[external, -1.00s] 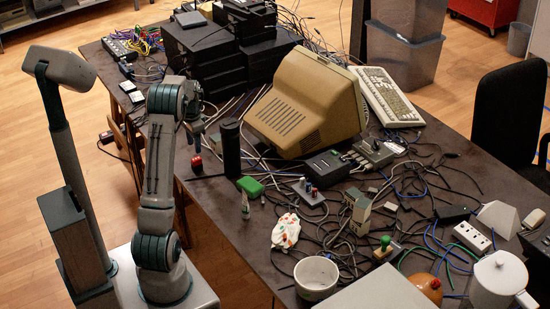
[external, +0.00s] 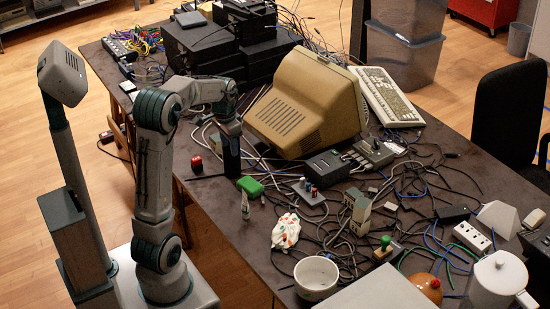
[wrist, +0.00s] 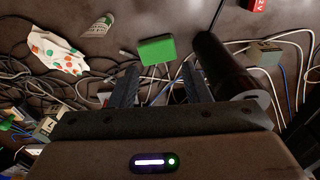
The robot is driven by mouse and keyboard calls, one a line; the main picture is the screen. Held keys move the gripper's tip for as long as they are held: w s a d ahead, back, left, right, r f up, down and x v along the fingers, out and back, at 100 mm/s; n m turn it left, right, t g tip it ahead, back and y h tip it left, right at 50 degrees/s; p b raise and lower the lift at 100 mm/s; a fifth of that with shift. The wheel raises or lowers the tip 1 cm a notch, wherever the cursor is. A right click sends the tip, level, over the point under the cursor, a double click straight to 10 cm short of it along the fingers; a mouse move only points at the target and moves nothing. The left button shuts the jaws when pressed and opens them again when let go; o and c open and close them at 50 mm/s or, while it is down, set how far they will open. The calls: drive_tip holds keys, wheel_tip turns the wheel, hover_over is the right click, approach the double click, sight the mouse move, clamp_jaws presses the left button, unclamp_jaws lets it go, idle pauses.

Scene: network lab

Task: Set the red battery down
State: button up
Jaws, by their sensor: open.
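The red battery (external: 197,163) sits on the dark table near its left edge, left of the black cylinder (external: 231,160). In the wrist view the red battery (wrist: 259,5) is cut off by the top edge at the right, with white lettering on it. My gripper (external: 229,126) is raised above the table near the black cylinder, to the right of the battery and apart from it. In the wrist view the two fingers of my gripper (wrist: 157,85) are spread with nothing held between them. In the external view the fingertips are hard to make out.
A green block (external: 250,186), a small bottle (external: 245,206) and a crumpled spotted cloth (external: 286,231) lie toward the front. A beige monitor (external: 305,105) stands to the right. Cables cover much of the table. Bare tabletop surrounds the battery.

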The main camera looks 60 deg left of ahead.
drive_tip(key=s+d, duration=0.7)
drive_tip(key=d, duration=0.5)
drive_tip(key=s+d+t, duration=0.1)
drive_tip(key=s+d, duration=0.5)
drive_tip(key=d, duration=0.6)
drive_tip(key=shift+s+d+r+t, duration=0.2)
drive_tip(key=shift+s+t, duration=0.1)
drive_tip(key=shift+s, duration=0.1)
